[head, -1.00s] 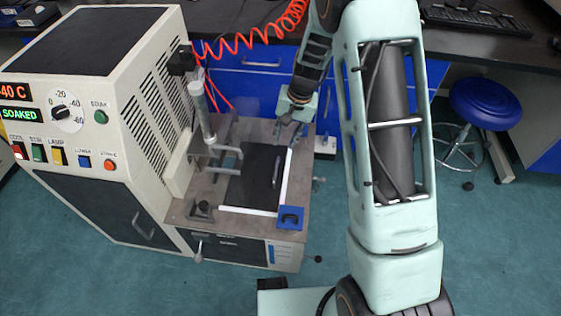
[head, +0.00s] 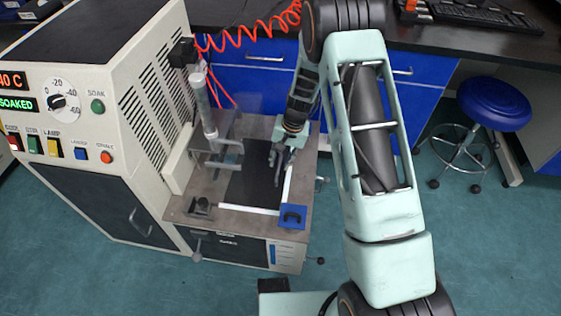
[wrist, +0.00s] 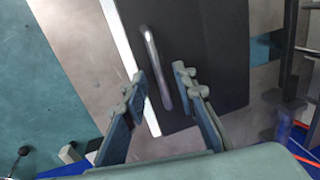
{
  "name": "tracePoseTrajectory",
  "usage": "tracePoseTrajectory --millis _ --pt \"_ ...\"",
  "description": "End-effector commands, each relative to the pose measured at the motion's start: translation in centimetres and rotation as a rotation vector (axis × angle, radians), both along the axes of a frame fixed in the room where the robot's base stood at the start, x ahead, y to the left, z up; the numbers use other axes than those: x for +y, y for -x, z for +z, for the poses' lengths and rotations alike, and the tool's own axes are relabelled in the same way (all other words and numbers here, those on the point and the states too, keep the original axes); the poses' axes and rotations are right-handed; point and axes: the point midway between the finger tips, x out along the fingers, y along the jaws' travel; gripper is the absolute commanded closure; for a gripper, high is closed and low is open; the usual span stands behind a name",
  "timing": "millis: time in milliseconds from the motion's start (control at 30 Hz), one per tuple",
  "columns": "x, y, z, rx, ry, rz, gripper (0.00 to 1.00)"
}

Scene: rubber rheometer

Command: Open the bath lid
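The bath lid (head: 248,190) is a flat dark panel on the grey top of the machine, lying closed in its opening. It fills the middle of the wrist view (wrist: 215,75). Its silver bar handle (wrist: 155,65) runs along the lid near the white edge strip. My gripper (head: 277,158) is over the handle side of the lid. In the wrist view my gripper (wrist: 158,82) is open, with the handle showing between its two fingers. A gap shows on both sides of the handle. How far the fingertips are above the lid is hard to tell. In the head view the gripper mostly hides the handle.
A clamp post (head: 207,110) with metal arms stands left of the lid. A blue block (head: 293,215) sits at the front right corner. The control cabinet (head: 90,110) rises at the left. A red coiled hose (head: 245,38) hangs behind. A blue stool (head: 494,104) stands right.

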Motion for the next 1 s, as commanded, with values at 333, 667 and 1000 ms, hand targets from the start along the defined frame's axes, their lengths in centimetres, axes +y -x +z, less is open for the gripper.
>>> tracePoseTrajectory --millis 333,667,1000 --pt "0.0 0.0 0.0 -0.001 0.000 0.000 0.87" --pt "0.0 0.0 0.0 0.000 0.000 0.000 1.00" --pt "-1.2 0.2 0.0 -0.001 0.000 -0.002 1.00"
